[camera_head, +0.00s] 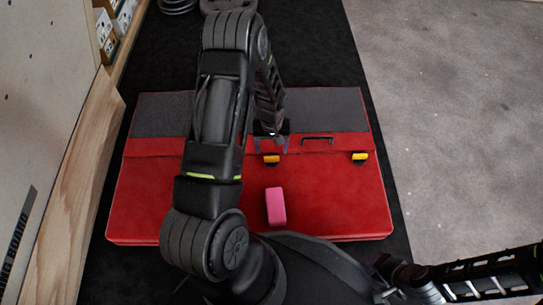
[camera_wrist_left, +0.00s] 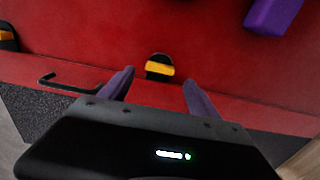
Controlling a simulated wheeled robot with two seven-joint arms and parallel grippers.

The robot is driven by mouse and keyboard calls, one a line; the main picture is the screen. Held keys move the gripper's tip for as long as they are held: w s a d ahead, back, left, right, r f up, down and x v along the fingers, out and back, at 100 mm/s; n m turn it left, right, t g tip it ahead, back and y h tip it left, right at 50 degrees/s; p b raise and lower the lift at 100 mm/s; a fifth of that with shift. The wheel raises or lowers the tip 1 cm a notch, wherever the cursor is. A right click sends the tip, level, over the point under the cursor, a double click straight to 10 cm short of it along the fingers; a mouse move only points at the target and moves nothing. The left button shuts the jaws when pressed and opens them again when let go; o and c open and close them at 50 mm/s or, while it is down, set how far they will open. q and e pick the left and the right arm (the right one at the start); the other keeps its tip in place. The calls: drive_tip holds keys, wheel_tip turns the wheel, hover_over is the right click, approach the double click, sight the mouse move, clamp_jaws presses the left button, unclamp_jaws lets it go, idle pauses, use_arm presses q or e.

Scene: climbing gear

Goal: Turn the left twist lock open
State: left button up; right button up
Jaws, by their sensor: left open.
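The left twist lock (camera_head: 271,159) is a small black piece with a yellow bar, on the red case (camera_head: 150,205). The left wrist view also shows this lock (camera_wrist_left: 160,68), its yellow bar lying roughly crosswise just beyond my fingertips. The right twist lock (camera_head: 359,157) is similar. My right arm enters at bottom right; its gripper is out of frame.
A black handle (camera_head: 318,140) sits between the locks. A wooden board (camera_head: 75,180) stands at left. Grey floor (camera_head: 450,120) at right is clear.

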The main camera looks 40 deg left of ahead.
sight(272, 160)
use_arm(q)
wheel_tip(272, 160, down, 6)
drive_tip(key=shift+r+b, duration=0.25)
drive_tip(key=shift+b, duration=0.8)
drive_tip(key=c, duration=1.4)
drive_tip(key=shift+o, duration=0.2)
